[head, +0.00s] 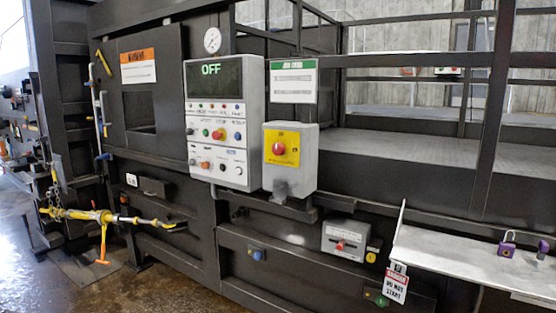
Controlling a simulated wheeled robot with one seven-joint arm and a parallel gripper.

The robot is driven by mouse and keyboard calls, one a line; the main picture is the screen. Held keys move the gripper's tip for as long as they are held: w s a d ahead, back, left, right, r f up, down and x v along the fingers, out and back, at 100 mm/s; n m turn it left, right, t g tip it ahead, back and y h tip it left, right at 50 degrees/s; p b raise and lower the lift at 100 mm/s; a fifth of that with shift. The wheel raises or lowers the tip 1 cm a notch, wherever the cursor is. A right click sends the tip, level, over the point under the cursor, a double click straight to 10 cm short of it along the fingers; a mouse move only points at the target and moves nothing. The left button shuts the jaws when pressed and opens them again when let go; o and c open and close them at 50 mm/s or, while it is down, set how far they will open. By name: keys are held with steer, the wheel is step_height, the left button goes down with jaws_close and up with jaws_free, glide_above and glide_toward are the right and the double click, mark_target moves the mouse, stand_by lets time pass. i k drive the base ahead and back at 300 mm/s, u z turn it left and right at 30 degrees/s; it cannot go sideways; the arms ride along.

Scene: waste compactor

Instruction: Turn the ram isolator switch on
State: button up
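A grey control panel (213,126) on the dark machine shows OFF in green on its display (211,69). Right of it is a grey box (303,164) with a yellow plate and a red round knob (278,149). Lower right, a smaller grey box (344,238) carries a red handle or knob (340,245). I cannot read which one is labelled as the ram isolator, nor tell either knob's position. My gripper is not in view.
A pale metal shelf (470,258) with purple padlocks (507,243) juts out at right, with a "do not start" tag (395,283) at its left end. A yellow bar with chain (110,217) sticks out at left. Open floor (180,295) shows at the lower left.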

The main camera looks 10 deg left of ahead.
mark_target(278, 148)
steer(key=z, duration=0.2)
steer(key=k, duration=0.3)
steer(key=u, duration=1.2)
steer(key=i, duration=1.45)
steer(key=z, duration=0.3)
